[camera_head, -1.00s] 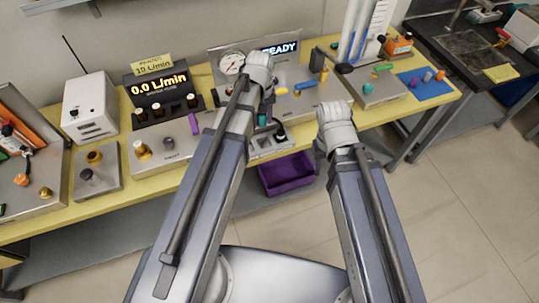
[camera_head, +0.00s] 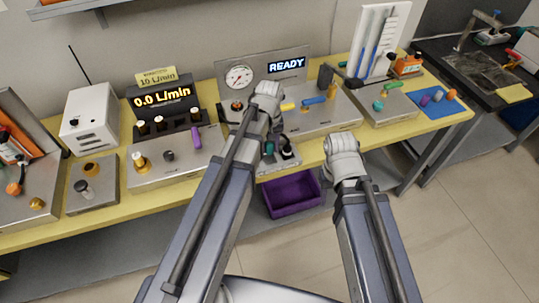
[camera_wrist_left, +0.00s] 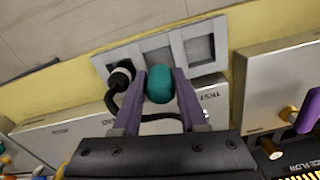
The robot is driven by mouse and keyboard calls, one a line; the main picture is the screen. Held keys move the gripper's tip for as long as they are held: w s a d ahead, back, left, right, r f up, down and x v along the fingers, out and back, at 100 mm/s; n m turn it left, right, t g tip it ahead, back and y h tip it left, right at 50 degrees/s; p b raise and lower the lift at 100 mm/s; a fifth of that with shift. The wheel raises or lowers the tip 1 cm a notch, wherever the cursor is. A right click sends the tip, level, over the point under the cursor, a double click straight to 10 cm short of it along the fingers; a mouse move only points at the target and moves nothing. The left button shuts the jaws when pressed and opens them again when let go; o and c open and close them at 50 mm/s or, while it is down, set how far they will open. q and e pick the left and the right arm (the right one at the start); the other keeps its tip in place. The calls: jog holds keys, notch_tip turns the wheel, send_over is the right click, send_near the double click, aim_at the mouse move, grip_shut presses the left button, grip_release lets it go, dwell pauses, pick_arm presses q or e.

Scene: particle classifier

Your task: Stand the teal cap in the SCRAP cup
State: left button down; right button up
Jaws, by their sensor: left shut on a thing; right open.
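The teal cap (camera_wrist_left: 160,85) is held between the two purple fingers of my left gripper (camera_wrist_left: 160,78). It also shows as a small teal patch beside my left wrist in the head view (camera_head: 269,148). In the left wrist view, the cap is in front of a grey holder (camera_wrist_left: 120,50) with square openings. A black plug on a cable stands in the left opening; the middle and right ones look empty. No SCRAP label is readable, so I cannot tell which is the SCRAP cup. My right gripper (camera_head: 342,168) is at the bench's front edge; its fingers are hidden.
A purple bin (camera_head: 292,193) sits below the bench's front edge. A purple-handled valve box (camera_head: 150,172) is to the left. Open floor lies at right front.

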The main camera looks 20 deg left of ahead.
pick_arm(q)
jog(key=shift+f+b, duration=1.6)
jog(key=shift+f, duration=0.2)
jog(key=shift+f, duration=0.1)
jog(key=shift+f+b, duration=0.5)
jog(key=shift+b, duration=0.1)
jog(key=shift+c, duration=2.2)
grip_release()
jog(key=shift+r, duration=0.1)
jog(key=shift+r+p, duration=0.35)
jog(key=shift+p, duration=0.1)
notch_tip(320, 180, up, 12)
jog(key=p, duration=1.2)
jog(key=shift+r, duration=0.2)
jog(key=s+d+m+y, duration=0.1)
jog(key=s+d+m, duration=0.7)
jog(key=s, duration=0.6)
jog(key=shift+d, duration=1.2)
